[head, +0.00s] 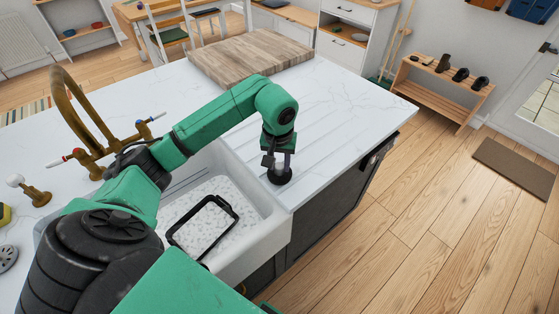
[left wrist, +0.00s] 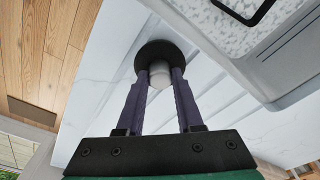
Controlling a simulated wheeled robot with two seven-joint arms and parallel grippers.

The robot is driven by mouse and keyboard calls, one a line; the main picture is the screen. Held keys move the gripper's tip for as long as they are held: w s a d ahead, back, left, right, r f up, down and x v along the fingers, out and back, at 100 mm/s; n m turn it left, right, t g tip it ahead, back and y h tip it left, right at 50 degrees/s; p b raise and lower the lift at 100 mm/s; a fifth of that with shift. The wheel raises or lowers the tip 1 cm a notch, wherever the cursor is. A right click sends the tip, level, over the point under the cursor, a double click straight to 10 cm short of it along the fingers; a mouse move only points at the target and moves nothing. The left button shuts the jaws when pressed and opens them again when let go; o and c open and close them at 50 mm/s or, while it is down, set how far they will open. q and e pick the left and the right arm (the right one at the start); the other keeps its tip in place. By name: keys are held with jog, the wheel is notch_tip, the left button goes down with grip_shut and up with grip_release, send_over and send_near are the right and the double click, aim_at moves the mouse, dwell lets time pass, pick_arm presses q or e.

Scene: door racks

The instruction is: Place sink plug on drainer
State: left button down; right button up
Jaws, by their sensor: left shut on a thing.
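The sink plug is a black disc with a pale knob. In the head view the plug (head: 279,178) is at the near end of the drainer (head: 325,128), the grooved part of the white worktop right of the sink. My left gripper (head: 279,164) is above it, pointing down. In the left wrist view my left gripper (left wrist: 160,76) is shut on the pale knob of the plug (left wrist: 158,48), with drainer grooves (left wrist: 208,98) around it. I cannot tell whether the disc touches the surface. My right gripper is not in view.
The white sink (head: 272,228) holds a black-rimmed tray (head: 236,211). A brass tap (head: 82,120) stands behind it on the left. A wooden board (head: 250,57) lies at the back of the worktop. The drainer beyond the plug is clear.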

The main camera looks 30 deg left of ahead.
aim_at(279, 167)
pick_arm(q)
jog(key=shift+w+a+f, duration=0.1)
jog(key=shift+a+f, duration=0.05)
jog(key=shift+f, duration=0.15)
jog(key=c, duration=0.6)
grip_release()
jog(key=shift+r, duration=0.1)
jog(key=shift+o, duration=0.2)
jog(key=shift+r, duration=0.15)
jog(key=r, duration=0.2)
jog(key=r+b, duration=0.1)
jog(key=r, duration=0.1)
jog(key=r+b, duration=0.1)
jog(key=r, duration=0.1)
jog(key=shift+s, duration=0.3)
notch_tip(279, 167, up, 6)
jog(key=shift+s+d, duration=0.3)
jog(key=shift+s, duration=0.15)
